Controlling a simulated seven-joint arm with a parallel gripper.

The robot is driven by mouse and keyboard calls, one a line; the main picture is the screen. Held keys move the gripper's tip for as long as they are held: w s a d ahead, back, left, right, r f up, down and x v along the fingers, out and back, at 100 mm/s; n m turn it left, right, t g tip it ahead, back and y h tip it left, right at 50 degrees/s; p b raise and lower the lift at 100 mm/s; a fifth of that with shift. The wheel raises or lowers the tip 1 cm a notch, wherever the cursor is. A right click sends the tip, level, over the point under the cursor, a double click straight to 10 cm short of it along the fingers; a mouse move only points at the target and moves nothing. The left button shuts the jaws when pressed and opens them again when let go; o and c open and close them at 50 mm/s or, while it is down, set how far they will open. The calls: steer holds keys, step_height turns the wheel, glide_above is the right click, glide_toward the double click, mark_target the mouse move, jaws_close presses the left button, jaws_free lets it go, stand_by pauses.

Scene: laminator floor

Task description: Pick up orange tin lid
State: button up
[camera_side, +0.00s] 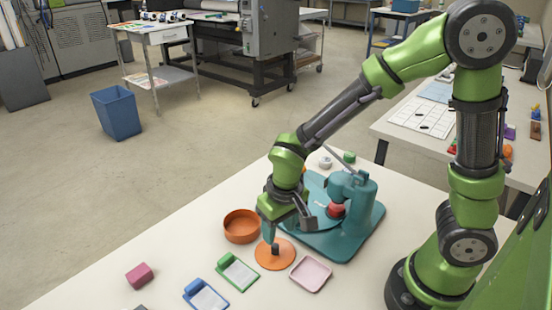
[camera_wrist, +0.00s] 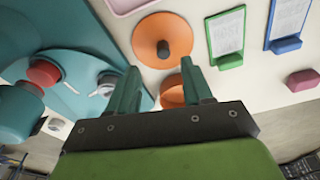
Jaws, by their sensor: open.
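The orange tin lid (camera_side: 263,257) is a flat disc with a dark knob in its middle, lying on the white table; it also shows whole in the wrist view (camera_wrist: 180,35). My gripper (camera_side: 287,232) is open and empty, close above the lid in the side view. In the wrist view my gripper's fingertips (camera_wrist: 158,66) are apart, with the lid just beyond them. The open orange tin (camera_side: 241,227) stands to the left of the lid; in the wrist view it (camera_wrist: 171,94) is partly hidden by a finger.
A teal machine (camera_side: 335,238) with a red knob stands right behind the lid. A pink tray (camera_side: 311,274), a green clipboard (camera_side: 237,273) and a blue clipboard (camera_side: 205,296) lie nearby. A magenta block (camera_side: 141,276) sits farther left. The table left of the tin is clear.

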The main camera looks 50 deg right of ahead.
mark_target(275, 246)
steer(key=shift+w+a+f, duration=0.1)
steer(key=shift+w+f, duration=0.15)
steer(key=shift+f, duration=1.25)
steer(key=shift+w+a+f, duration=0.1)
steer(key=shift+w+f, duration=0.1)
steer(key=shift+f, duration=1.25)
jaws_close()
